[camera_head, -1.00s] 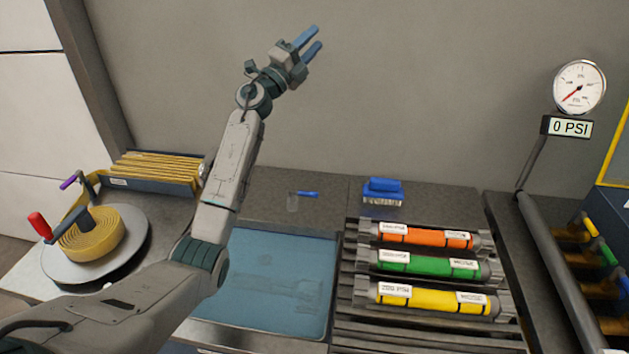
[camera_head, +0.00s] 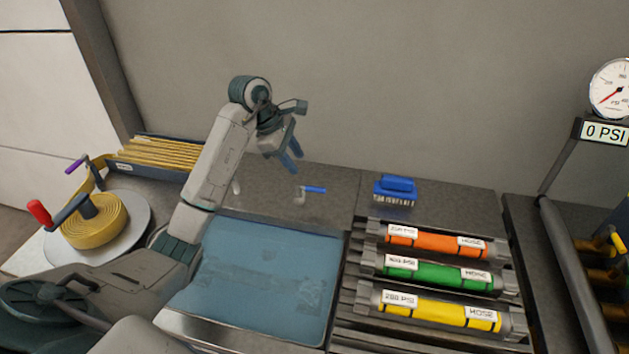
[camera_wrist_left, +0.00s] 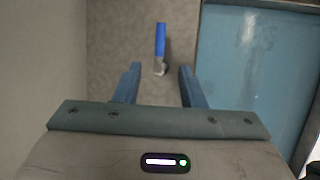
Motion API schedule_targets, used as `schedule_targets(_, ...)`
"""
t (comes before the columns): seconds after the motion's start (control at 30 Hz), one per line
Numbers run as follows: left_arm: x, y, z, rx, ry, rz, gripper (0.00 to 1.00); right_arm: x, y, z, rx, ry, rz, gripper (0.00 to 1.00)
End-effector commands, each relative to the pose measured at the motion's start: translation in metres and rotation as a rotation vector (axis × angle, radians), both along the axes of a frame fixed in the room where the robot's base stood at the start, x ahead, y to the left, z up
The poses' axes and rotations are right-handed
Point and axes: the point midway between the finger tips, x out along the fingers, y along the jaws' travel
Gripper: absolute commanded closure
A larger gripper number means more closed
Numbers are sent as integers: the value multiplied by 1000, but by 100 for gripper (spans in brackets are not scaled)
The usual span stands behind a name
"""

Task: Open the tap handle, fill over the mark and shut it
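The tap has a blue handle (camera_head: 315,189) on a small pale spout (camera_head: 299,198) behind the water basin (camera_head: 262,282), which holds blue water. My left gripper (camera_head: 291,161) is above and a little left of the tap, its blue fingers pointing down. In the left wrist view the gripper (camera_wrist_left: 159,88) is open and empty, and the blue handle (camera_wrist_left: 160,39) lies ahead, between the lines of the two fingers. The fingers do not touch it. A fill mark cannot be made out. My right gripper is not in view.
A blue brush (camera_head: 396,188) stands right of the tap. Orange, green and yellow hose rolls (camera_head: 440,272) lie on a rack at right. A reel with yellow hose (camera_head: 95,222) is at left. A gauge (camera_head: 610,90) reads 0 PSI.

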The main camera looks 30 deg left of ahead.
Motion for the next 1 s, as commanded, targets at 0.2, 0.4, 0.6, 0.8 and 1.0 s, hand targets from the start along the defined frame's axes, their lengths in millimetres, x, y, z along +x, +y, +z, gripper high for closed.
schedule_targets(0.2, 9, -14, -30, -8, 6, -1, 63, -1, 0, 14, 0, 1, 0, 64)
schedule_targets(0.4, 19, -26, -64, -8, 3, 0, 63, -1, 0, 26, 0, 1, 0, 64)
schedule_targets(0.6, 26, -33, -86, -7, 0, 1, 63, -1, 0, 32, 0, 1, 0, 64)
schedule_targets(0.8, 28, -34, -93, -5, -1, 1, 63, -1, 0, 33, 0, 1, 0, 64)
schedule_targets(1.0, 28, -34, -93, -5, -1, 1, 67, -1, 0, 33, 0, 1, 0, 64)
